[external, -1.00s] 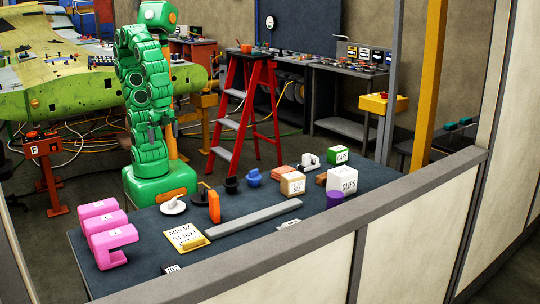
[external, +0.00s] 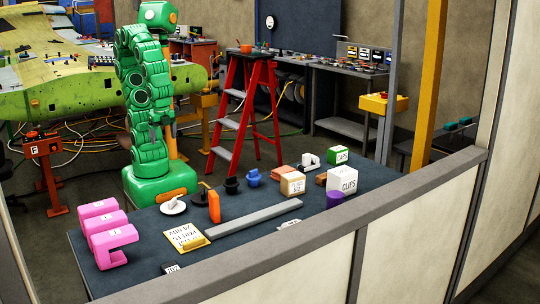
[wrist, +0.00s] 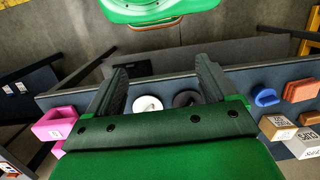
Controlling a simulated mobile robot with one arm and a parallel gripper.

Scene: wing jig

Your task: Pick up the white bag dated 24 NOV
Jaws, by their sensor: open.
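A flat yellow packet with a pale face and dark upside-down print (external: 187,238) lies near the front left of the dark table in the external view. Its print seems to include 24 NOV, but is too small to read surely. A small white item with dark print (external: 172,268) is partly hidden by the low wall at the front edge. I cannot tell if it is a bag. My gripper (wrist: 158,67) is open and empty in the wrist view, above the table's far edge. Neither item shows clearly in the wrist view.
Pink brackets (external: 109,233) stand left on the table (external: 245,240). A long grey bar (external: 253,219), an orange upright piece (external: 214,206) and a white disc (external: 173,206) lie near the packet. White CLIPS box (external: 343,180) stands right. A low wall (external: 300,250) borders the front.

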